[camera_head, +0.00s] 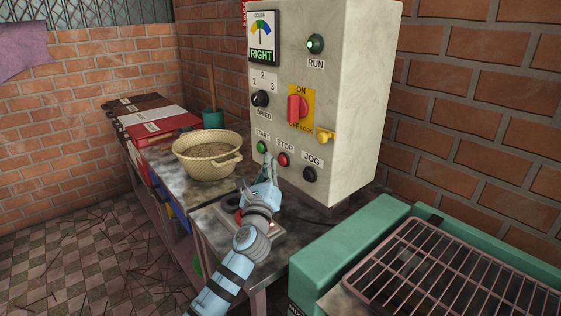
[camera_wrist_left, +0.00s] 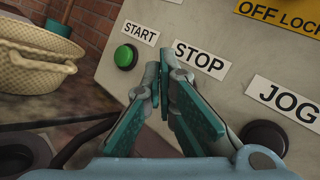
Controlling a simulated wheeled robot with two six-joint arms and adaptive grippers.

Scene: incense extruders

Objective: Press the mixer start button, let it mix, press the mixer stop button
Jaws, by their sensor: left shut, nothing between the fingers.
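The grey mixer control box (camera_head: 350,130) carries a green START button (camera_head: 262,147), a red STOP button (camera_head: 283,159) and a black JOG button (camera_head: 309,174). My left gripper (camera_head: 269,162) is shut and empty, its fingertips close to the panel, between START and STOP. In the left wrist view the fingertips (camera_wrist_left: 165,62) lie just right of the green START button (camera_wrist_left: 125,56), below the STOP label (camera_wrist_left: 201,59). The fingers hide the STOP button there. I cannot tell whether the tips touch the panel. My right gripper is not in view.
A gauge (camera_head: 262,37) above reads RIGHT. The box also has a green RUN lamp (camera_head: 316,44), a speed knob (camera_head: 260,99) and a red switch (camera_head: 297,109). A woven basket (camera_head: 207,167) stands left of my arm, a wire rack (camera_head: 450,270) at right.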

